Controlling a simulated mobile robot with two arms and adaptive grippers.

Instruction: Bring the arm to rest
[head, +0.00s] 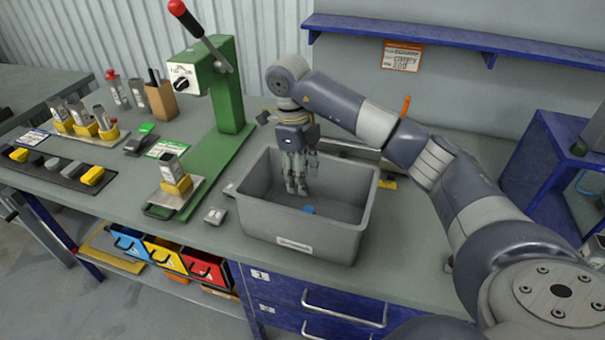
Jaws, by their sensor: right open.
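My right arm comes in from the lower right and arches over the table. Its gripper (298,184) points down, with the fingers inside the upper part of the grey bin (301,235). The fingers are open and hold nothing that I can see. A small blue thing (309,209) lies on the bin's floor, just right of the fingertips. The bin's front wall hides part of its floor. My left gripper is not in view.
A green press (228,100) with a red-knobbed lever stands left of the bin. Fixtures with yellow blocks (85,129) and grey parts sit on the table's left. A blue shelf (450,37) runs along the wall. A blue cabinet (545,165) stands at right.

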